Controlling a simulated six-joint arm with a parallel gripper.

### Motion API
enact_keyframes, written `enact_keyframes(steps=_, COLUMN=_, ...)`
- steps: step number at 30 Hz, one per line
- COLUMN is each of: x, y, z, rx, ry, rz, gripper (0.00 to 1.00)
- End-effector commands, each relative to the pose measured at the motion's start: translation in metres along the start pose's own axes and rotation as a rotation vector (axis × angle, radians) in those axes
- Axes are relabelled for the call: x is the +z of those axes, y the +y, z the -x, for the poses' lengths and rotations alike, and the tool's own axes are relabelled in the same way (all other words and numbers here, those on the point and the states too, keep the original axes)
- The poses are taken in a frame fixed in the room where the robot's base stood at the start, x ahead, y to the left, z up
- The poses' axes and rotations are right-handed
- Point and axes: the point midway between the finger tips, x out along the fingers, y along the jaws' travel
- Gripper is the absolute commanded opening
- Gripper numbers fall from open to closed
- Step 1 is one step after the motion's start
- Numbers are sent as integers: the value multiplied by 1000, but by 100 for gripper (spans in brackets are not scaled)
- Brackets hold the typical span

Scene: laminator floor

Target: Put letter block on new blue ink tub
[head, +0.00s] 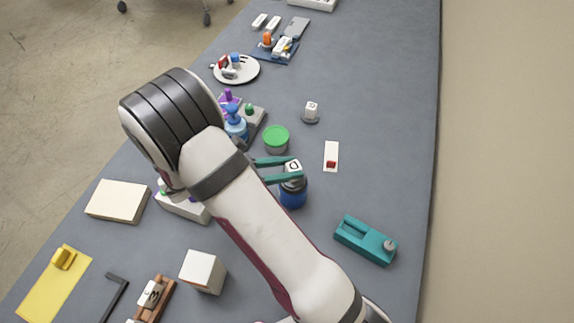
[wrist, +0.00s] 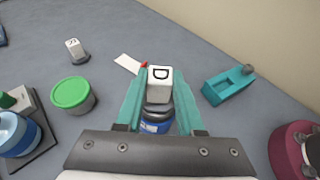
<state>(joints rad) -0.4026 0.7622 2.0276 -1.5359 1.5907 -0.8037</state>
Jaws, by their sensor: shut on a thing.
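The letter block (head: 293,167) is a white cube with a dark letter on top, which reads like a D in the wrist view (wrist: 160,84). My gripper (head: 281,171) has teal fingers, one on each side of the block, and is shut on it. The blue ink tub (head: 293,193) is a round blue tub with a dark top, directly below the block. In the wrist view the tub (wrist: 156,124) shows between the fingers, partly hidden by the block and the gripper. I cannot tell whether the block touches the tub's top.
A green-lidded tub (head: 276,138) stands just behind my gripper. A white block on a dark round base (head: 311,112), a white card with a red piece (head: 331,157) and a teal device (head: 365,241) stand nearby. The table's right side is mostly clear.

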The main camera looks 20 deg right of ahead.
Motion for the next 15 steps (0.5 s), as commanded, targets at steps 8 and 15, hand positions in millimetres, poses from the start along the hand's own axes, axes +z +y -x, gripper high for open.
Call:
enact_keyframes(steps=8, x=-2, y=0, z=-1, rx=0, ry=0, rz=0, gripper=66)
enact_keyframes(steps=15, x=-2, y=0, z=-1, rx=0, ry=0, rz=0, gripper=67)
